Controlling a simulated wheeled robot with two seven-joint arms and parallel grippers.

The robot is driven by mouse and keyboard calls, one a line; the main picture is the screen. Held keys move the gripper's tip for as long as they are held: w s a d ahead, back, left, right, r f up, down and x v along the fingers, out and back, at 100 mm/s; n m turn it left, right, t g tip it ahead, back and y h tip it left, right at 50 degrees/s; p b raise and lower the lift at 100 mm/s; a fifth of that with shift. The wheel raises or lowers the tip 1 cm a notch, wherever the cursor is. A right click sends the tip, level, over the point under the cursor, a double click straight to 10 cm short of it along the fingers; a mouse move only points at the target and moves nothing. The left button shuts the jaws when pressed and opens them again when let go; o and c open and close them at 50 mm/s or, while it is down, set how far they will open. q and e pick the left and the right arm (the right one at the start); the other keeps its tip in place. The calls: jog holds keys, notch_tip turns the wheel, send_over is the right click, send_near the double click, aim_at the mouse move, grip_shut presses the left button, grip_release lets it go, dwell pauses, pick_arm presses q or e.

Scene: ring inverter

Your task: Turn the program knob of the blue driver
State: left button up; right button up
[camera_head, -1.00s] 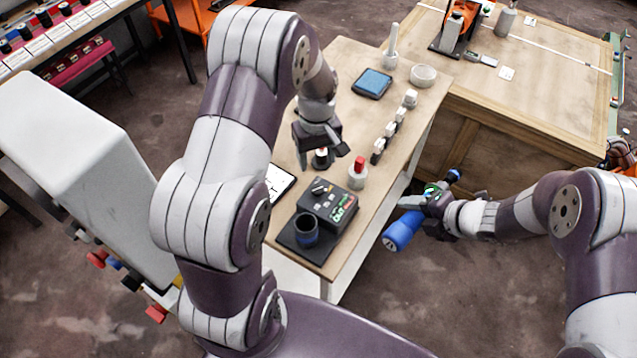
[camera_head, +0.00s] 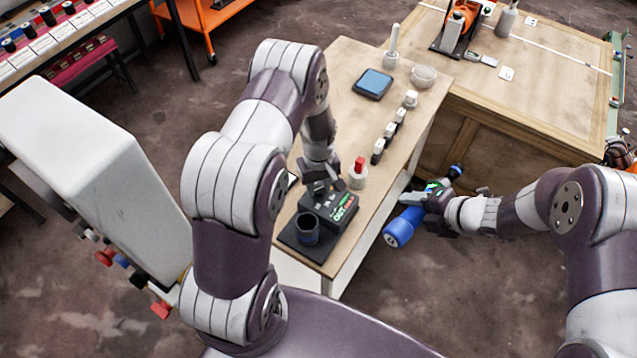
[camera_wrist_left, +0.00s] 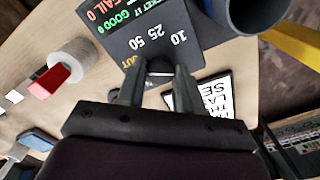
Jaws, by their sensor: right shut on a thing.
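The blue driver (camera_head: 404,227) is in my right gripper (camera_head: 432,196), which is shut on it beside the table, above the floor. My left gripper (camera_head: 322,189) is low over the back of a black tester box (camera_head: 340,212) on the table. In the left wrist view its fingers (camera_wrist_left: 158,82) are apart, one on each side of a dark round knob (camera_wrist_left: 160,67). The knob is mostly hidden, and I cannot tell whether the fingers touch it. The box face carries the marks 10, 25, 50 and OUT, plus GOOD and FAIL readouts.
A dark cup (camera_head: 307,229) stands on the box's base. A white holder with a red top (camera_head: 358,173) is close to the right of my left gripper. A blue-screened pad (camera_head: 374,83), a white bowl (camera_head: 424,76) and several small blocks stand farther back.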

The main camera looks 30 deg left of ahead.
pick_arm(q)
jog(key=c, duration=0.4)
jog(key=shift+w+m, duration=0.1)
jog(key=shift+m, duration=0.3)
jog(key=m, duration=0.3)
pick_arm(e)
jog(key=shift+f, duration=0.2)
pick_arm(q)
jog(key=shift+r+m+b, duration=0.1)
jog(key=shift+m+b, duration=0.3)
jog(key=shift+m, duration=1.6)
pick_arm(e)
jog(key=shift+f, duration=0.1)
pick_arm(q)
jog(key=o, duration=1.1)
jog(key=shift+c, duration=0.2)
